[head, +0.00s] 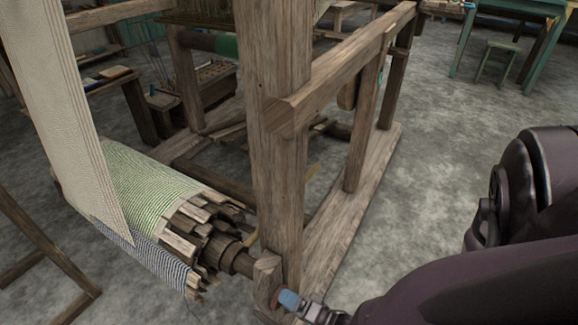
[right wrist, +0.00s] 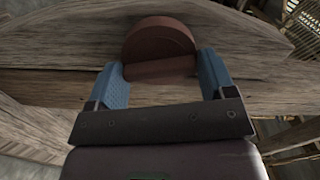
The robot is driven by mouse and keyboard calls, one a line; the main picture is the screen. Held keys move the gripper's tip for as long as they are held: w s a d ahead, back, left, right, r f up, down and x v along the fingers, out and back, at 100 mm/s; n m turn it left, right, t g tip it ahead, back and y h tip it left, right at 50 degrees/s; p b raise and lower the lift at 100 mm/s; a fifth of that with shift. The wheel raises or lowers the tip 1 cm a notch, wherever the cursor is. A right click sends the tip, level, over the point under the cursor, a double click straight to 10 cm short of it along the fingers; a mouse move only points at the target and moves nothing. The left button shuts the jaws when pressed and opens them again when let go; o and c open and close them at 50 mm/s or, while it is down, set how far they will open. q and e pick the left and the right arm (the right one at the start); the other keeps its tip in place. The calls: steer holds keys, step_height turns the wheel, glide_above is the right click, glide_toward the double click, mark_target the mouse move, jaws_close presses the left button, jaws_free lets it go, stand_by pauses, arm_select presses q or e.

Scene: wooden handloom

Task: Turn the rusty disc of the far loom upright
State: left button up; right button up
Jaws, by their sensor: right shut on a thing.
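The rusty disc (right wrist: 158,40) shows in the right wrist view as a red-brown round piece with a straight lower edge, against a weathered wooden beam (right wrist: 60,55). My right gripper (right wrist: 163,67) has one blue finger on each side of it and is shut on it. In the head view the right gripper (head: 289,299) is at the bottom centre, beside the foot of the loom's thick post. There the fingers mostly hide the disc, and its tilt is hard to tell. My left gripper is not in view.
The loom's thick post (head: 275,130) rises close to the right gripper. A roller with green cloth (head: 150,190) and wooden slats lies to the left. A long floor beam (head: 350,190) runs back. Grey floor (head: 430,190) is open to the right, with a green stool (head: 497,60) far back.

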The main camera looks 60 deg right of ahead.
steer(key=shift+f+m, duration=0.1)
steer(key=shift+m, duration=1.5)
steer(key=o, duration=0.8)
steer(key=shift+s, duration=0.15)
arm_select(q)
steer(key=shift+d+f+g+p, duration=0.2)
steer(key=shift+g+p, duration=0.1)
steer(key=shift+p, duration=0.25)
arm_select(e)
steer(key=s, duration=1)
steer(key=shift+s+d, duration=0.3)
steer(key=shift+d, duration=0.1)
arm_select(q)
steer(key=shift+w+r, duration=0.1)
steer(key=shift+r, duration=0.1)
